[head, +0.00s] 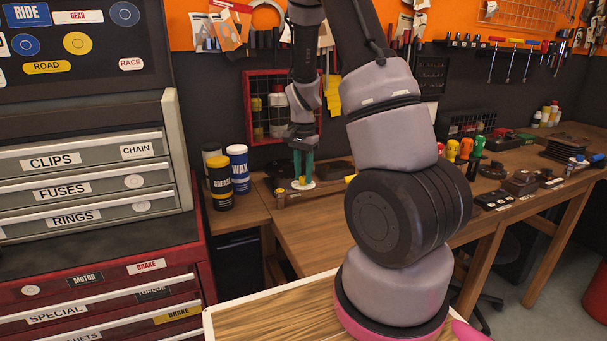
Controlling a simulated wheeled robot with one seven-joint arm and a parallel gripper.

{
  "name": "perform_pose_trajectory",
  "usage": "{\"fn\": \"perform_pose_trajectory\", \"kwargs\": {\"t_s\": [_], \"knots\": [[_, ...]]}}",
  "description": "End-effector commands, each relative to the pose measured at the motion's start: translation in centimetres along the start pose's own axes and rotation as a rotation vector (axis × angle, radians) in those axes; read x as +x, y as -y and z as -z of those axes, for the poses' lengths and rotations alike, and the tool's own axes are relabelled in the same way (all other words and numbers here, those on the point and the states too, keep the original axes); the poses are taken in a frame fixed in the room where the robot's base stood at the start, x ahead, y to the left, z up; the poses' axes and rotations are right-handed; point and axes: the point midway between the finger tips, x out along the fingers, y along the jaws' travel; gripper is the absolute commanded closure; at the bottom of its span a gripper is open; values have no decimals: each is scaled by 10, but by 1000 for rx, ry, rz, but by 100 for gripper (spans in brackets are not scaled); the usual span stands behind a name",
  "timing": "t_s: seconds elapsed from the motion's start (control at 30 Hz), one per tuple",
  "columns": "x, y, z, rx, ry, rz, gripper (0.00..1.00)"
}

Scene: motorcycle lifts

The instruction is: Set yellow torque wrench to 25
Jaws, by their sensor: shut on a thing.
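My gripper (303,168), with teal fingers, points down on the workbench just left of my large arm links. Its fingers are shut on a small knob with a yellow mark (302,180) above a round white dial (309,186). A small yellow piece (350,178) shows to the right of the dial, beside my arm; it may be part of the yellow torque wrench. My arm hides what lies farther right. The dial's numbers and setting are too small to read.
A red wire rack (268,105) hangs behind. Several screwdrivers (466,150) with colored handles and dark parts stand on the bench at right. The front of the bench (300,230) is clear.

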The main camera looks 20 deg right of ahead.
Motion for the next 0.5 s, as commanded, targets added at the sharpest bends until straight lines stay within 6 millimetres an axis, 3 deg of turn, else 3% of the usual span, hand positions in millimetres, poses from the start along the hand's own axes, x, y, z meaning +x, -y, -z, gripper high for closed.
{"fn": "perform_pose_trajectory", "kwargs": {"t_s": [0.5], "knots": [[0,0,0,482,1,1,100]]}}
